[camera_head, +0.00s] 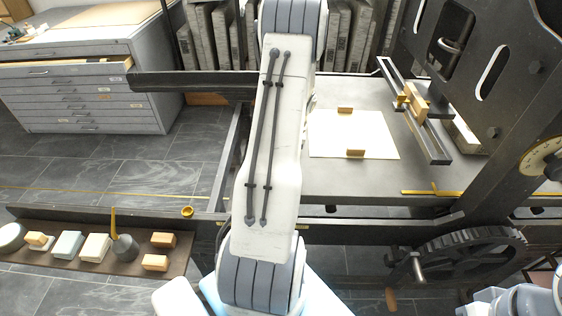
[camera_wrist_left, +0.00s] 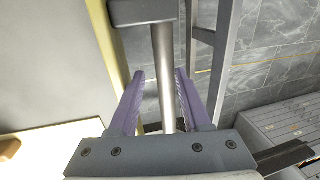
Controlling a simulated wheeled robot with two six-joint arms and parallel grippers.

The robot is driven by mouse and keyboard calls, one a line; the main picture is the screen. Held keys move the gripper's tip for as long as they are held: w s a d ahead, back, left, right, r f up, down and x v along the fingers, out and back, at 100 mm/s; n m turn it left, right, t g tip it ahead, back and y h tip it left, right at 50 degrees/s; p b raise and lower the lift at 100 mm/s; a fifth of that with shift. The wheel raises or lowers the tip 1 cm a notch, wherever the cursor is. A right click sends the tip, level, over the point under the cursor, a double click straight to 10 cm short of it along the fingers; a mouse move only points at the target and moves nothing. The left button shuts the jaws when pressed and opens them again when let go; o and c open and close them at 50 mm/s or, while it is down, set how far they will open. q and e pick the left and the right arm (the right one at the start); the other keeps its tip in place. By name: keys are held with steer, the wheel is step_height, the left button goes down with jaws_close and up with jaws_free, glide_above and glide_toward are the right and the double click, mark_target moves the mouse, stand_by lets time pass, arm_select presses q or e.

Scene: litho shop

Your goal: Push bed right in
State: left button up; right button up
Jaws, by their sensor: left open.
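The press bed (camera_head: 340,182) is a flat grey slab in the middle of the head view, bearing a white sheet or slab (camera_head: 345,138) with small wooden blocks at two edges. My left arm crosses in front of its left part and hides my left gripper there. In the left wrist view, my left gripper (camera_wrist_left: 160,76) is open, with one purple finger on each side of a round metal bar (camera_wrist_left: 164,60). The bar meets a dark crosspiece (camera_wrist_left: 143,11). I cannot tell whether the fingers touch the bar.
The press frame (camera_head: 500,140), with a toothed wheel (camera_head: 465,265) below, stands at the right. A dark rail (camera_head: 185,84) reaches left. A shelf (camera_head: 130,262) with small blocks lies front left. A drawer cabinet (camera_head: 90,90) stands back left, with clear floor before it.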

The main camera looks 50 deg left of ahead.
stand_by(0.5)
arm_select(q)
step_height(320, 180, up, 10)
steer(key=w+d, duration=0.1)
steer(key=shift+w+r+p, duration=0.2)
steer(key=shift+p, duration=0.2)
steer(key=shift+d, duration=0.1)
